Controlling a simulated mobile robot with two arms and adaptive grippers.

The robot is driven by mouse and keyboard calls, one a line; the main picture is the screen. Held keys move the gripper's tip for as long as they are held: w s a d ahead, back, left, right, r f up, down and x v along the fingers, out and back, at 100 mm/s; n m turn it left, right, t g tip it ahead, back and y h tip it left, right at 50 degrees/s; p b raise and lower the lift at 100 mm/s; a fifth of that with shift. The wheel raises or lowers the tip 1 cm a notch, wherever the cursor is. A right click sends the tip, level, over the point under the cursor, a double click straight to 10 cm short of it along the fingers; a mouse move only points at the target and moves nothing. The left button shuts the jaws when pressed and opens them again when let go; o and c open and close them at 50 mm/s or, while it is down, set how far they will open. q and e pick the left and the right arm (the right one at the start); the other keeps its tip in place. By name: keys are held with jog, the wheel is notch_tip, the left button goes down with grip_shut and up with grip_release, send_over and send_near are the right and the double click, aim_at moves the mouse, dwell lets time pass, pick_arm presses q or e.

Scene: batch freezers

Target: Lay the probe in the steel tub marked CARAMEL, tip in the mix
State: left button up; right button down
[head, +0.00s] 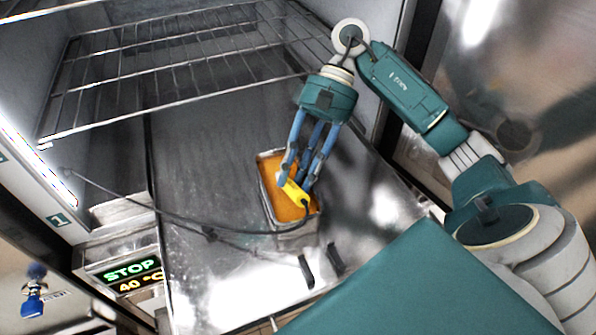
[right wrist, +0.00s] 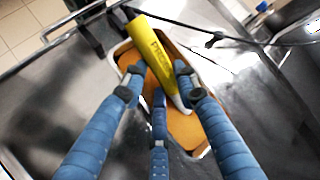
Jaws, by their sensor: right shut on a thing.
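The probe has a yellow handle (head: 294,193) with a dark cable. In the right wrist view the yellow handle (right wrist: 152,52) carries dark lettering, and its narrow pale end points down over the tub. My right gripper (head: 298,183) has blue fingers and is shut on the probe, over the tub. A steel tub (head: 268,212) holds orange-brown mix (head: 283,209); its rim (right wrist: 120,46) and mix (right wrist: 187,128) also show in the right wrist view. I cannot read any CARAMEL marking. I cannot tell whether the tip touches the mix. My left gripper is not in view.
The tub stands on a steel floor (head: 200,180) beneath a wire rack (head: 170,60). The cable (head: 150,210) runs left to the cabinet wall. A lit display (head: 130,274) reads STOP and 40 °C. Two dark upright pieces (head: 306,272) stand in front of the tub.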

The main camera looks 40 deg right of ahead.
jog(key=shift+f, duration=0.2)
jog(key=c, duration=1.3)
grip_release()
jog(key=shift+s+a, duration=0.1)
jog(key=shift+o, duration=0.2)
jog(key=shift+f, duration=0.1)
notch_tip(320, 180, up, 10)
